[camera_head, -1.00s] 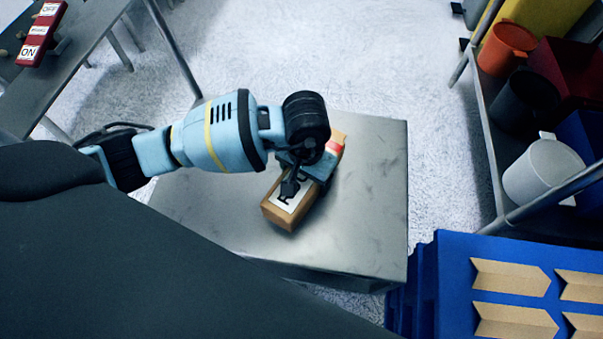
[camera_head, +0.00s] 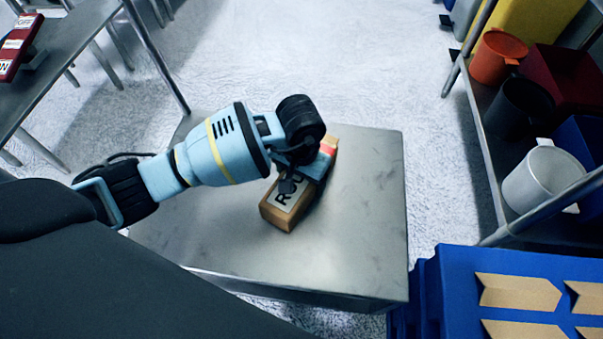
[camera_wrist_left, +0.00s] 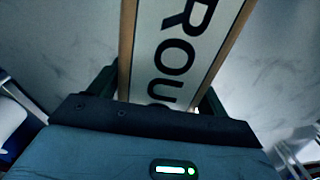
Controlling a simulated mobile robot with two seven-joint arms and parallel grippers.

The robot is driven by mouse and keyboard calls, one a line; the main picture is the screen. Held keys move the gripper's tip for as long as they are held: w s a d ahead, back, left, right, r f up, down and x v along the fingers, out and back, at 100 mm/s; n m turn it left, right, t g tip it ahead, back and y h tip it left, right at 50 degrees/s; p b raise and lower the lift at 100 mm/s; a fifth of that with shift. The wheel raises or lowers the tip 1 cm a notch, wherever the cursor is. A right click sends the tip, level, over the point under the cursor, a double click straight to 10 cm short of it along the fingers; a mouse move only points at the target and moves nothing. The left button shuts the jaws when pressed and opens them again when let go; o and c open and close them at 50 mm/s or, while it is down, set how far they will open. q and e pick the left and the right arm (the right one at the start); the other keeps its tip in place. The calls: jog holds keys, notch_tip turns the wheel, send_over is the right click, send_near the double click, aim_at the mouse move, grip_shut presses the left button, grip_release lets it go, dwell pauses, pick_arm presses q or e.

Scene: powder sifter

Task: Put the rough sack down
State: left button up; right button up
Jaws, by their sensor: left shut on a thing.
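The rough sack (camera_head: 280,213) is a brown block-shaped pack with a white label and dark letters, and a red patch at its far end. It is over the grey metal table (camera_head: 370,220) in the head view; I cannot tell whether it touches the top. My left gripper (camera_head: 290,183) is shut on the sack from above, around its middle. In the left wrist view the sack (camera_wrist_left: 185,45) shows its label, reading "ROU", between the two fingers. The gripper hides part of the sack. My right gripper is not in view.
A shelf at the right holds an orange container (camera_head: 497,57), a black one (camera_head: 519,104) and a white mug-like one (camera_head: 543,177). A blue rack (camera_head: 460,270) with tan pieces stands at the lower right. Bare tabletop surrounds the sack.

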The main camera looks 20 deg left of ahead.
pick_arm(q)
jog(key=shift+f, duration=0.15)
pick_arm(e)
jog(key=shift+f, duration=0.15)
pick_arm(q)
jog(key=o, duration=1.8)
jog(key=shift+c, duration=0.2)
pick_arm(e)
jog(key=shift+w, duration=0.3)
pick_arm(q)
notch_tip(320, 180, up, 11)
jog(key=p, duration=0.3)
jog(key=shift+f, duration=0.15)
jog(key=shift+r, duration=0.75)
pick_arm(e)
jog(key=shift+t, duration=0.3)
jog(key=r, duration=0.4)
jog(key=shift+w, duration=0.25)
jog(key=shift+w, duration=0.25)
